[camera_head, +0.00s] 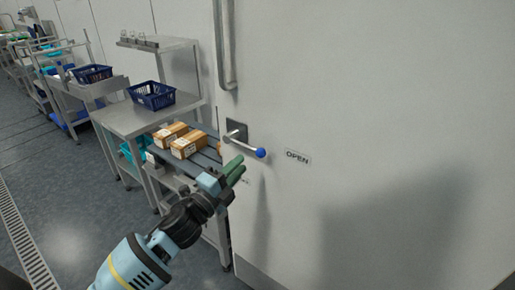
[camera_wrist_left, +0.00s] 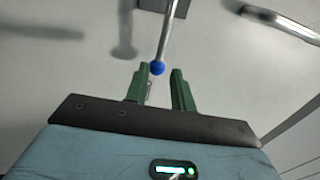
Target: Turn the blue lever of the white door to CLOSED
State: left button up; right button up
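The white door (camera_head: 380,90) fills the right of the head view. Its lever (camera_head: 240,140) comes out of a dark square plate and ends in a blue ball (camera_head: 261,153). The lever points right and slightly down, towards the OPEN label (camera_head: 298,157). My left gripper (camera_head: 237,167) is just below and left of the ball. In the left wrist view its green fingers (camera_wrist_left: 160,72) are open, with the blue ball (camera_wrist_left: 157,68) at the tips, nearer the left finger. I cannot tell whether they touch. My right gripper is out of view.
A vertical metal handle (camera_head: 230,50) stands above the lever. A small label (camera_head: 245,181) below is partly hidden and unreadable. Left of the door are a steel table (camera_head: 125,119) with a blue basket (camera_head: 151,95), and cardboard boxes (camera_head: 188,144).

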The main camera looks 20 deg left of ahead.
aim_at(254, 150)
pick_arm(q)
jog(key=x, duration=0.7)
jog(key=shift+w+d, duration=0.1)
jog(key=shift+w, duration=0.25)
grip_shut()
